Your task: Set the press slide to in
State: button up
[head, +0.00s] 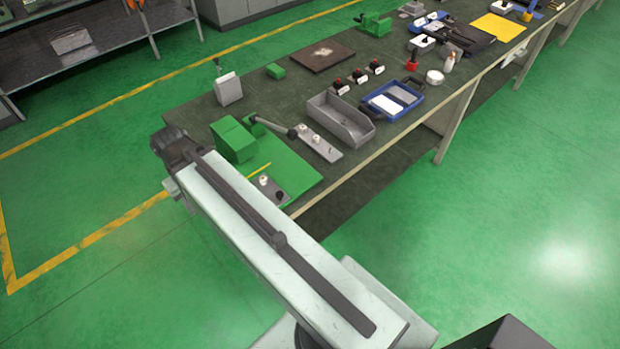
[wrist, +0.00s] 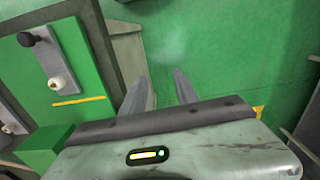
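The green press (head: 233,140) stands at the near end of the workbench, with a green base plate (head: 292,172) and a lever with a dark knob. A grey strip (head: 268,188) with a pale knob and a black knob lies on the base plate, partly hidden by my arm. In the wrist view, this strip (wrist: 54,62) is at upper left, beside a yellow line. I cannot tell for certain which part is the slide, or its position. My gripper (wrist: 161,88) is open and empty, its two grey fingers apart over the green floor beside the bench edge.
The workbench (head: 385,153) extends to the upper right. A grey bin (head: 340,120), a blue tray (head: 415,92) and another grey plate with knobs (head: 320,143) sit beyond the press. The floor (head: 520,200) right of the bench is clear.

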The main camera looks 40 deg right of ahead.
aim_at(270, 190)
jog(key=z, duration=0.35)
jog(key=k, duration=1.2)
jog(key=z, duration=0.25)
jog(key=i, duration=1.4)
jog(key=z, duration=0.25)
jog(key=k, duration=0.1)
jog(key=u, duration=0.25)
